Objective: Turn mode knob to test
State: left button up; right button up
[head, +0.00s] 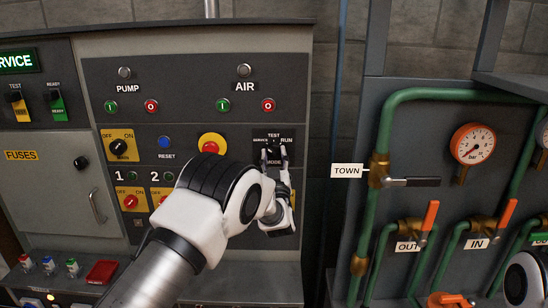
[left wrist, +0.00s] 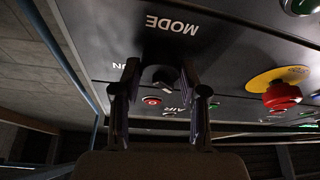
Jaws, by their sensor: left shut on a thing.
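The black mode knob (head: 272,148) is on the dark control panel, with TEST above it, SERVICE to its left, RUN to its right and MODE below. My left gripper (head: 275,160) reaches up to it from below, its fingertips on either side of the knob. In the left wrist view the knob (left wrist: 160,77) sits between the two dark fingers of my left gripper (left wrist: 160,88), which is shut on it. The fingers partly cover the knob, and I cannot tell which label it points to.
A red emergency button (head: 210,146) on a yellow disc is left of the knob. PUMP and AIR buttons (head: 268,104) are above. A grey cabinet door (head: 60,185) stands at the left. Green pipes with valves and a gauge (head: 473,145) are at the right.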

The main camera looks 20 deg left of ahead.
pick_arm(q)
jog(key=shift+a+f+m+h+b, duration=0.1)
jog(key=shift+f+m+h+b, duration=0.2)
jog(key=shift+m+b, duration=0.8)
jog(key=m+t+h+b, duration=0.1)
jog(key=m+h+b, duration=0.1)
jog(key=m+b, duration=0.1)
jog(key=shift+a+m+h+b, duration=0.1)
jog(key=shift+m+h+b, duration=0.25)
jog(key=shift+m, duration=0.45)
jog(key=m+h+b, duration=0.1)
jog(key=m+h, duration=0.1)
jog(key=m, duration=0.1)
jog(key=shift+a+m+b, duration=0.1)
jog(key=shift+m+b, duration=0.2)
jog(key=shift+b, duration=0.05)
jog(key=shift+s+r+m+g+h+b, duration=0.1)
jog(key=shift+m+h+b, duration=0.15)
jog(key=shift+m, duration=0.4)
jog(key=shift+w+r+m+g+h+b, duration=0.1)
jog(key=shift+m+h+b, duration=0.15)
jog(key=shift+m, duration=0.35)
jog(key=shift+s+r+m+g+h+b, duration=0.1)
jog(key=shift+m+h+b, duration=0.15)
jog(key=shift+m, duration=0.4)
jog(key=o, duration=0.9)
jog(key=shift+c, duration=0.2)
jog(key=shift+o, duration=1.4)
jog(key=shift+a, duration=0.1)
